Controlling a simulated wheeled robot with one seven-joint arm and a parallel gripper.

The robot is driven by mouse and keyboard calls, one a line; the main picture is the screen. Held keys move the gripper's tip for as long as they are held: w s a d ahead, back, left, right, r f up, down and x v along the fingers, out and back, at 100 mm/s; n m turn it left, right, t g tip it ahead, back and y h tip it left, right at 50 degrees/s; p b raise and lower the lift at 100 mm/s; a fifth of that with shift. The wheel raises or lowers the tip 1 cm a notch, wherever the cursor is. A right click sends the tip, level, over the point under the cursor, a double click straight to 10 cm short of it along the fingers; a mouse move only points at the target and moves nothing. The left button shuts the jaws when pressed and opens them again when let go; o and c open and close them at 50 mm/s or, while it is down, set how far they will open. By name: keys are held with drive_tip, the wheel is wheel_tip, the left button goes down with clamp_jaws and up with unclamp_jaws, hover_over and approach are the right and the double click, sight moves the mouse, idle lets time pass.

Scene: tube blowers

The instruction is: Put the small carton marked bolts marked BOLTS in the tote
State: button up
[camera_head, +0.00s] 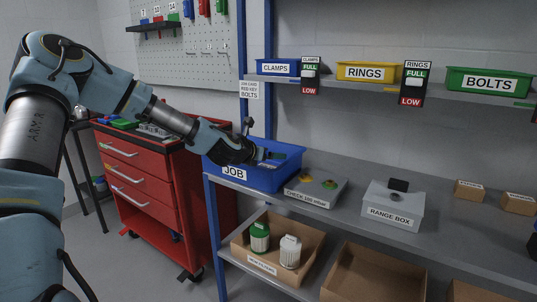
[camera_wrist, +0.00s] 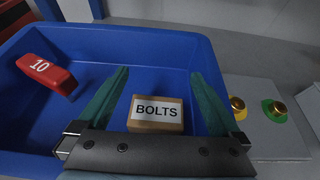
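The small brown carton marked BOLTS (camera_wrist: 156,113) is inside the blue tote in the wrist view, seen between my fingers, with a gap on each side. It appears to rest on the tote's floor. The blue tote (camera_wrist: 170,45) also shows in the head view with a JOB label (camera_head: 285,178). My gripper (camera_wrist: 158,90) has its teal fingers spread apart and holds nothing. In the head view my gripper (camera_head: 272,155) is low over the tote; the carton is hidden there.
A red block marked 10 (camera_wrist: 47,75) is in the tote's left part. A grey CHECK box (camera_head: 312,192) and RANGE BOX (camera_head: 392,208) stand right of the tote. Two small cartons (camera_head: 469,190) (camera_head: 517,203) sit farther right. The shelf with labelled bins (camera_head: 367,72) is above.

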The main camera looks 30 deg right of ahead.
drive_tip(key=shift+r, duration=0.15)
drive_tip(key=p+v, duration=0.1)
drive_tip(key=v, duration=0.4)
drive_tip(key=r+v, duration=0.1)
drive_tip(key=v, duration=0.4)
drive_tip(key=shift+r+p, duration=0.2)
drive_tip(key=shift+p, duration=0.15)
drive_tip(key=s+a+f+m+g+y, duration=0.15)
drive_tip(key=a+f+m+y, duration=0.25)
drive_tip(key=a+m, duration=0.4)
drive_tip(key=s+a+f+m+g+y, duration=0.1)
drive_tip(key=s+a+f+m+y, duration=0.3)
drive_tip(key=a, duration=0.7)
drive_tip(key=s+a+r+m+g+y, duration=0.1)
drive_tip(key=s+a+m, duration=0.3)
drive_tip(key=a, duration=0.5)
drive_tip(key=s+a+r+m+g+y, duration=0.1)
drive_tip(key=s+a+r+m+y, duration=0.1)
drive_tip(key=s+a+m, duration=0.3)
drive_tip(key=a+m, duration=0.4)
drive_tip(key=shift+r+g+y+p, duration=0.3)
drive_tip(key=shift+g+p, duration=0.05)
drive_tip(key=shift+p, duration=0.05)
